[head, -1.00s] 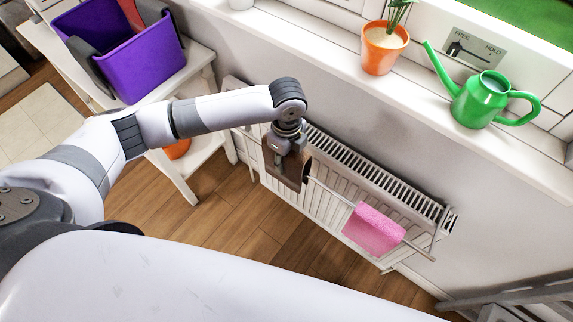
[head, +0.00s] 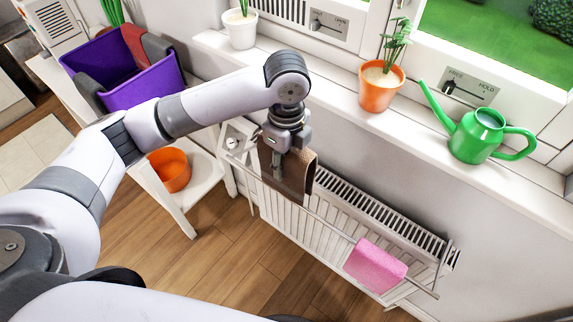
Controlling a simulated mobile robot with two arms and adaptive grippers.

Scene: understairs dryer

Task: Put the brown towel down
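The brown towel (head: 297,180) hangs folded at the rail (head: 331,225) in front of the white radiator, near the rail's left end. My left gripper (head: 279,172) points down at the towel, with its fingers against the towel's near side and top. The fingertips are partly lost against the dark cloth, so I cannot tell whether they grip it. Whether the towel's weight rests on the rail is also unclear. My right gripper is not in view.
A pink towel (head: 375,267) hangs farther right on the rail. The windowsill above holds a white pot (head: 240,30), an orange pot (head: 380,88) and a green watering can (head: 477,135). A white shelf unit at left carries a purple bin (head: 130,85) and an orange bowl (head: 170,170).

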